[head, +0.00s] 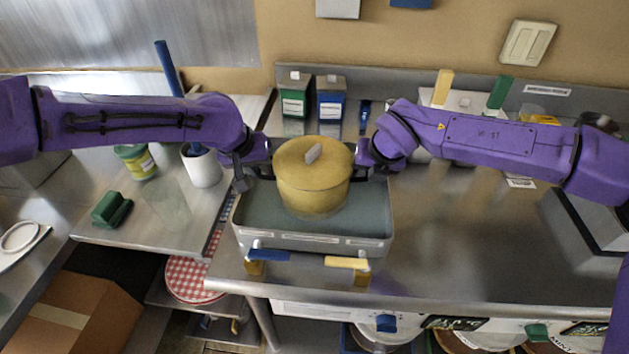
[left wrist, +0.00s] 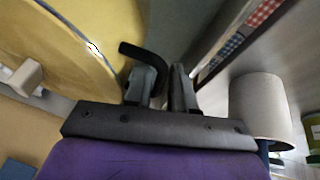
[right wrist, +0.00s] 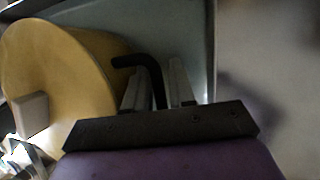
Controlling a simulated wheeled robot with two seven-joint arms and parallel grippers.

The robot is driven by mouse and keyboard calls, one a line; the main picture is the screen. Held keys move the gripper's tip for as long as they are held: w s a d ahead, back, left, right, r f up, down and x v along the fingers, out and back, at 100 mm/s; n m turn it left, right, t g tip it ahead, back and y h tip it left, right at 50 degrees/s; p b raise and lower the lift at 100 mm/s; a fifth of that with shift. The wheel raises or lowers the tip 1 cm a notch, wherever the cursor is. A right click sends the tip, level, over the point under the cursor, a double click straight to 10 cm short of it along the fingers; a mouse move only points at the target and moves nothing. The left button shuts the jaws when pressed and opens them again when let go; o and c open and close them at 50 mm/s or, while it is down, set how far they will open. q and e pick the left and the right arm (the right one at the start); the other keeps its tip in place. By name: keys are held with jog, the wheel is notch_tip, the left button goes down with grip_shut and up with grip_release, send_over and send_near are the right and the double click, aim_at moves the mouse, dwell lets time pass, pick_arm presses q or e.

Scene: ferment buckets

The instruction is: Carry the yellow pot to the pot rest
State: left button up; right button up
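The yellow pot (head: 312,186), with a lid and a pale knob, is upright over a shallow grey-blue tray-like unit (head: 314,244) at the counter's centre. I cannot tell whether its base touches it. My left gripper (head: 256,170) is at the pot's left side. In the left wrist view its fingers (left wrist: 163,88) are close together around a black bent handle (left wrist: 140,52). My right gripper (head: 368,170) is at the pot's right side. In the right wrist view its fingers (right wrist: 158,88) are close around the other black handle (right wrist: 135,61). I cannot identify the pot rest with certainty.
A white cup (head: 201,167), a yellow-green tub (head: 137,161) and a green block (head: 112,209) stand on the left counter. Green and blue canisters (head: 331,105) stand behind the pot. A red-checked round item (head: 192,279) lies on a lower shelf. The counter to the right (head: 470,235) is clear.

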pick_arm(q)
jog(key=shift+w+f, duration=0.15)
jog(key=shift+f, duration=0.05)
pick_arm(e)
jog(key=shift+w+f, duration=0.15)
pick_arm(q)
jog(key=shift+r, duration=0.1)
jog(key=shift+c, duration=1)
pick_arm(e)
jog(key=shift+c, duration=1)
pick_arm(q)
grip_shut()
pick_arm(e)
grip_shut()
pick_arm(q)
jog(key=shift+r, duration=0.1)
pick_arm(e)
jog(key=shift+r, duration=0.2)
